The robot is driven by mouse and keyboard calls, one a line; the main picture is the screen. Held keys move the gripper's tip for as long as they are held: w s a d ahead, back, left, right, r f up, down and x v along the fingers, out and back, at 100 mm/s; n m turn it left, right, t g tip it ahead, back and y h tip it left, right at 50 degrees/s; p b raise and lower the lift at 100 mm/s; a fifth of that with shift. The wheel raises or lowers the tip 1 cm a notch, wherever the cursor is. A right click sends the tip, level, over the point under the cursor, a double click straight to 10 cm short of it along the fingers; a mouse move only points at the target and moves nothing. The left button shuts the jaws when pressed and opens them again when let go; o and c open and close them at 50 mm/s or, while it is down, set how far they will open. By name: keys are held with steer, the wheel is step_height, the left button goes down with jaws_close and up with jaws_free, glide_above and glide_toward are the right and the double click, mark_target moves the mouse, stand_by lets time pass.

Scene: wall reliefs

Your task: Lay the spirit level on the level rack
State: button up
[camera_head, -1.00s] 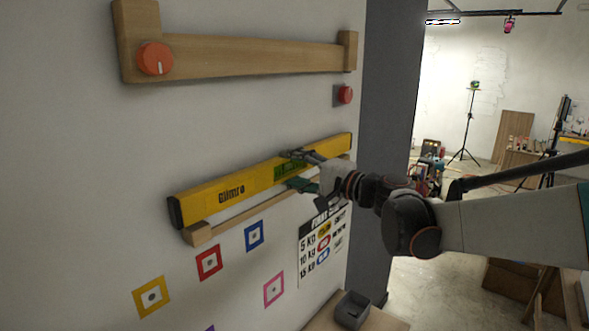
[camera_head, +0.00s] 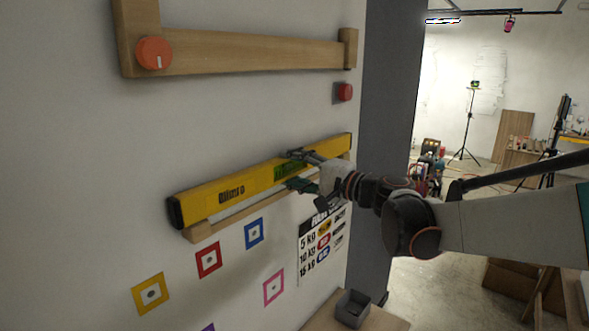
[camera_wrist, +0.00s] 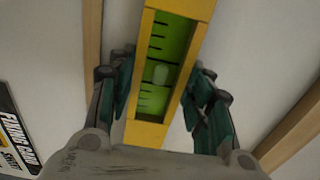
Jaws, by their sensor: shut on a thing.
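The spirit level (camera_head: 215,196) is a long yellow bar with dark end caps, tilted up to the right in the head view. My gripper (camera_head: 300,170) is shut on its middle, around the green vial window, which fills the centre of the wrist view (camera_wrist: 165,60). A lower wooden rail (camera_head: 240,217) with an end block runs just under the level; whether they touch I cannot tell. An upper wooden rail (camera_head: 250,54) has raised ends. Which rail is the level rack is not marked. Both rails flank the level in the wrist view.
An orange knob (camera_head: 154,53) sits at the upper rail's left end. A red button (camera_head: 344,92) is on the wall at right. Coloured square markers (camera_head: 208,259) and a poster (camera_head: 322,238) are below. A grey bin (camera_head: 352,308) stands on a ledge at the bottom.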

steer(key=shift+f, duration=0.1)
steer(key=o, duration=1.2)
steer(key=v, duration=1.2)
steer(key=s+a+f+n+g+h+b, duration=0.1)
steer(key=s+f+n+g+h+b, duration=0.15)
steer(key=s+f+b, duration=0.55)
steer(key=s+f+n+g+h+b, duration=0.1)
steer(key=s+f+h+b, duration=0.3)
steer(key=f, duration=0.8)
steer(key=s+d+f+n+h+b, duration=0.1)
steer(key=s+d+f+b, duration=0.3)
steer(key=f, duration=0.4)
steer(key=s+d+f+n+h+b, duration=0.1)
steer(key=s+d+f+h+b, duration=0.3)
steer(key=f, duration=0.4)
steer(key=s+d+f+n+h+b, duration=0.2)
steer(key=s+d+f+b, duration=0.3)
steer(key=f, duration=0.4)
steer(key=shift+s+d+f+h+b, duration=0.1)
steer(key=shift+s+h+b, duration=0.2)
steer(key=shift+b, duration=0.3)
